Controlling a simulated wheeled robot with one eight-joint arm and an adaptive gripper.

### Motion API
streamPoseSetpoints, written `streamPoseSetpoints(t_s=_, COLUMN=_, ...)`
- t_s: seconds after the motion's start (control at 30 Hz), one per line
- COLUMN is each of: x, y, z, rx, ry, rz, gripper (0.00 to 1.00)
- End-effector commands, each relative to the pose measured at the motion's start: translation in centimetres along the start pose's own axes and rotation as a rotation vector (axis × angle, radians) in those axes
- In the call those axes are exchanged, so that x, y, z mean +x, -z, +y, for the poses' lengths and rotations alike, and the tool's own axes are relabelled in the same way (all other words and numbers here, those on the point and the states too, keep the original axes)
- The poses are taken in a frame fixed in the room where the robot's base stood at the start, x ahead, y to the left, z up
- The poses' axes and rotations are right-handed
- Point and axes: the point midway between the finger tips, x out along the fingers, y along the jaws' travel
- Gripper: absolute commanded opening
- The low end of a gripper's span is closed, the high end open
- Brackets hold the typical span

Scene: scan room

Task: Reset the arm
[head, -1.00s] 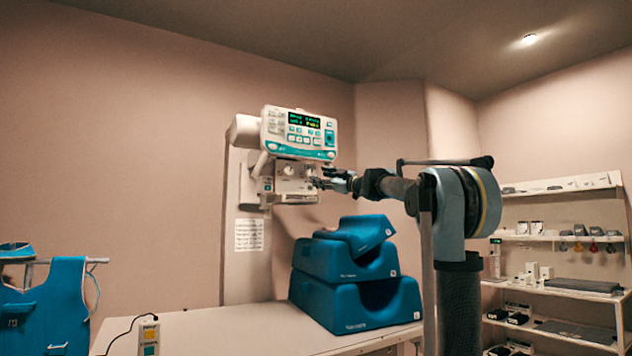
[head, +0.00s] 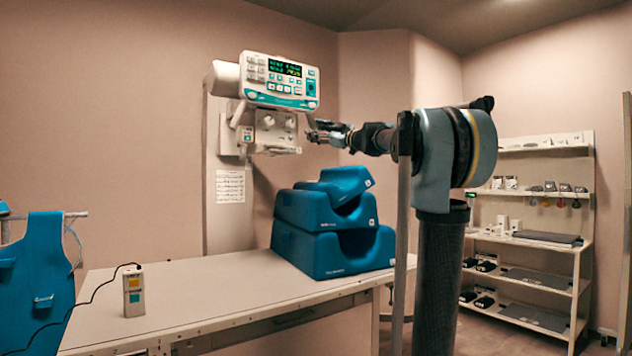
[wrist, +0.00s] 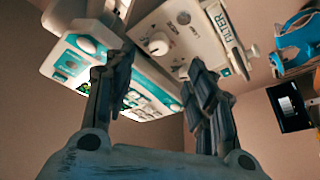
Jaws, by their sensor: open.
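My arm (head: 455,160) reaches left across the head view at about the height of the machine's lower box. My gripper (head: 318,131) is at its end, close to the right side of that box. In the wrist view my gripper (wrist: 160,90) is open, its two dark fingers apart with nothing between them. Beyond the fingers are the teal and white control panel (wrist: 75,60) and the white box with a knob and a FILTER label (wrist: 190,40). Whether a finger touches the box cannot be told.
The control panel (head: 280,80) and box (head: 270,130) are on a wall column. Stacked blue cushions (head: 330,255) stand on the white table (head: 200,295) below the gripper, near a small handset (head: 133,292). A blue apron (head: 38,285) hangs at left. Shelves (head: 530,240) stand at right.

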Motion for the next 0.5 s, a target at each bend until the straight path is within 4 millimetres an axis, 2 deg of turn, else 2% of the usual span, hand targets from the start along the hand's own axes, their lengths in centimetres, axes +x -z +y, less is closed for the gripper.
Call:
streamPoseSetpoints(t_s=0.17, x=-0.3, y=-0.2, z=0.1, rx=0.001, ry=-0.018, rz=-0.011, gripper=0.50)
streamPoseSetpoints(t_s=0.27, x=-1.4, y=-1.0, z=0.6, rx=0.007, ry=-0.082, rz=-0.051, gripper=0.50)
streamPoseSetpoints(t_s=0.37, x=-3.6, y=-2.7, z=1.2, rx=0.020, ry=-0.193, rz=-0.130, gripper=0.50)
streamPoseSetpoints(t_s=0.5, x=-8.5, y=-6.2, z=1.4, rx=0.061, ry=-0.366, rz=-0.286, gripper=0.50)
